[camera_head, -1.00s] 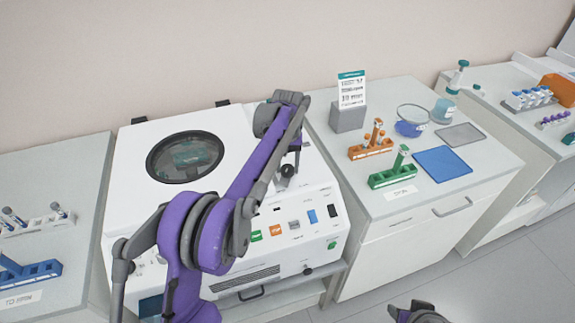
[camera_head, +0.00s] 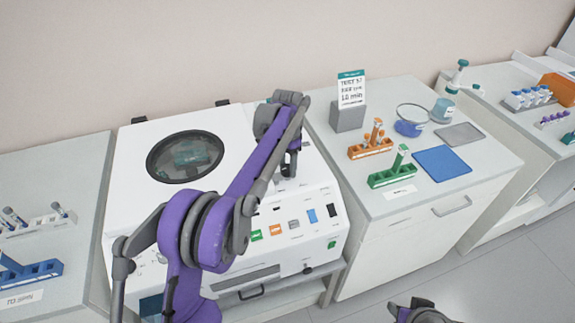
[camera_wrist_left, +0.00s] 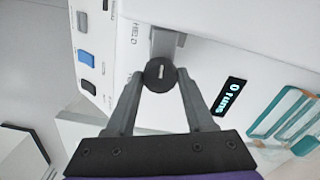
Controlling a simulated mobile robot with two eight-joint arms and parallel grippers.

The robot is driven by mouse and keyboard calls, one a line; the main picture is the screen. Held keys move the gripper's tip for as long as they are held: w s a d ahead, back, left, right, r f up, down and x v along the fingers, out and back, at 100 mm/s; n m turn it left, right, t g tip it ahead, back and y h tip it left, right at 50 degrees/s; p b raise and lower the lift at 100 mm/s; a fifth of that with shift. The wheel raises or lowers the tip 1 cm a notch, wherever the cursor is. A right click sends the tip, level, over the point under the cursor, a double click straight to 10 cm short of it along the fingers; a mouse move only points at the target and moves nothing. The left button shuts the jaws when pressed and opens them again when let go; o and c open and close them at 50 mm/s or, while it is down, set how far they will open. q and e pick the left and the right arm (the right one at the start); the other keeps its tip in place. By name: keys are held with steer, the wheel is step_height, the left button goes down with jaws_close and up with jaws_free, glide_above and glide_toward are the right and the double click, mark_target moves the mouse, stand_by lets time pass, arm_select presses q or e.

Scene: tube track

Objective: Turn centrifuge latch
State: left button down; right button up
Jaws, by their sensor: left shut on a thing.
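The white centrifuge (camera_head: 130,180) stands on the bench with its lid down. A dark round window (camera_head: 186,156) is set in the lid. My left gripper (camera_head: 289,168) is at the centrifuge's upper front right. In the left wrist view, its two fingers (camera_wrist_left: 161,80) are shut on a dark round latch knob (camera_wrist_left: 160,68) with a pale mark on its face. A grey bracket (camera_wrist_left: 167,41) shows behind the knob. A small display (camera_wrist_left: 229,97) beside it reads "0 turns". My right gripper (camera_head: 422,311) shows only partly at the bottom edge, and its jaws are unclear.
Coloured switches (camera_head: 293,224) line the centrifuge's front panel. On the right bench are an orange rack (camera_head: 371,151), a green rack (camera_head: 392,178), a blue mat (camera_head: 443,162) and a sign (camera_head: 351,90). A blue rack (camera_head: 35,273) stands on the left bench.

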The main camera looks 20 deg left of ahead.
mark_target(287, 168)
arm_select(q)
steer(key=shift+m, duration=0.6)
steer(key=shift+c, duration=1.3)
jaws_free()
step_height(287, 168, up, 11)
steer(key=p, duration=0.1)
arm_select(e)
steer(key=shift+w+r, duration=0.35)
steer(key=shift+r, duration=0.4)
